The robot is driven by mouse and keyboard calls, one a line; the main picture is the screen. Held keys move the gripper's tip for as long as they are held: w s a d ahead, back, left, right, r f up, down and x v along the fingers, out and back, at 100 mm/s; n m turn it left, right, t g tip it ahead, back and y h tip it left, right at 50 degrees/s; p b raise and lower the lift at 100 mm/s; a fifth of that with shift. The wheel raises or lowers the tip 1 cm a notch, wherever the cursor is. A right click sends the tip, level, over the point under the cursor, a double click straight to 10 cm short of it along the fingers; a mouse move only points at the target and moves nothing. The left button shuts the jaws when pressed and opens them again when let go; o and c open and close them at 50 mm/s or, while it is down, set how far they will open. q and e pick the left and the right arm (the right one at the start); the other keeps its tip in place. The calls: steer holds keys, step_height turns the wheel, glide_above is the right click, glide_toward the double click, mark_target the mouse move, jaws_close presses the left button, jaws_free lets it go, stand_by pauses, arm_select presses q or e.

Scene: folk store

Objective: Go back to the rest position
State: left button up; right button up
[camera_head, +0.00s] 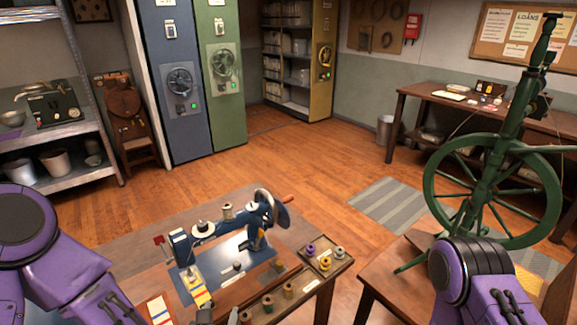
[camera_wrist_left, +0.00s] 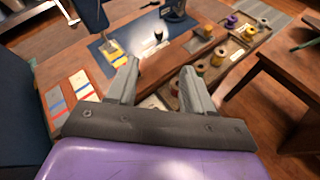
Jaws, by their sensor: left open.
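My left gripper shows in the left wrist view (camera_wrist_left: 159,76) with its two grey fingers apart and nothing between them. It is above the near edge of a wooden table (camera_head: 130,254), close to a wooden spool tray (camera_head: 285,293). In the head view only its fingertips (camera_head: 219,317) show at the bottom edge. My purple left arm comes in at the lower left. My purple right arm is at the lower right, and its gripper is out of the picture.
A blue sewing machine (camera_head: 180,245) stands on the table. A smaller tray (camera_head: 340,267) holds several spools. A green spinning wheel (camera_head: 428,190) stands on a wooden stand behind my right arm. Metal shelves (camera_head: 35,85) are at left.

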arm_select(q)
steer(key=s+a+f+m+g+y+b, duration=0.1)
steer(key=s+a+f+m+g+b, duration=0.2)
steer(key=s+a+f+m, duration=0.2)
steer(key=s+a+f+m+g+y+b, duration=0.1)
steer(key=s+a+f+m+g+b, duration=0.2)
steer(key=s+f+m, duration=0.6)
steer(key=s+a+f+m+g+b, duration=0.4)
steer(key=s+a+f+m, duration=0.3)
steer(key=f+m, duration=0.6)
step_height(320, 180, down, 4)
steer(key=shift+s+r+y, duration=0.1)
steer(key=shift+s+y, duration=0.05)
steer(key=shift+y, duration=0.25)
steer(key=shift+a, duration=0.1)
